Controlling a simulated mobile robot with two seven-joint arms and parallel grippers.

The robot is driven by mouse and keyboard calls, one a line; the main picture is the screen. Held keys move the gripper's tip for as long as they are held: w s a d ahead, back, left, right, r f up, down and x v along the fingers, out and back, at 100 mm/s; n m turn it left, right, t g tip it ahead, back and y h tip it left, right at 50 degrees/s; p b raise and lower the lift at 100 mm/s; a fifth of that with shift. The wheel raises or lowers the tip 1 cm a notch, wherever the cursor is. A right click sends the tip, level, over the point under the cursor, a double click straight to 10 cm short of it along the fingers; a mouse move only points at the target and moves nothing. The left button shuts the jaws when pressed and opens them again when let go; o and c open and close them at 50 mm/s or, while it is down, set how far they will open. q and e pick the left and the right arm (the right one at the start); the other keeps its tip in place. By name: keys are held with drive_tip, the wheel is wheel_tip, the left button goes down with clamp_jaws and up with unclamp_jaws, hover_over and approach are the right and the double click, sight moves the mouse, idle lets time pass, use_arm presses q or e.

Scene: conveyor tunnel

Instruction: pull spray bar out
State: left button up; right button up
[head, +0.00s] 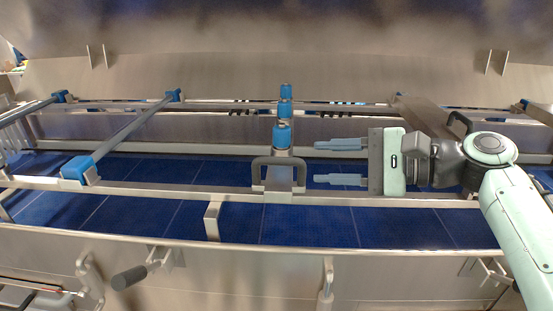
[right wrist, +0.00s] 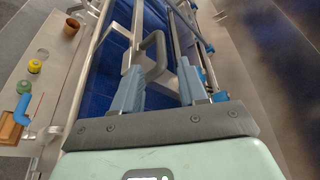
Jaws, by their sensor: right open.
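The spray bar (head: 283,137) lies across the conveyor near the middle of the head view, with blue fittings along it. Its near end carries a grey loop handle (head: 278,161). The handle also shows in the right wrist view (right wrist: 155,52), ahead of and roughly between the fingers. My right gripper (head: 317,162) is open, just right of the handle, with both fingers pointing left towards it. A gap shows between the fingertips and the handle, and nothing is held. It also shows in the right wrist view (right wrist: 161,62). My left gripper is not in view.
A steel rail (head: 380,203) runs along the near side above the blue belt (head: 340,225). Another crossbar (head: 132,130) with blue clamps stands at left. A steel hood (head: 270,60) hangs above.

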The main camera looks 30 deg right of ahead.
sight(290, 162)
drive_tip(key=x, duration=0.9)
drive_tip(key=shift+w, duration=0.2)
drive_tip(key=shift+a, duration=0.1)
clamp_jaws()
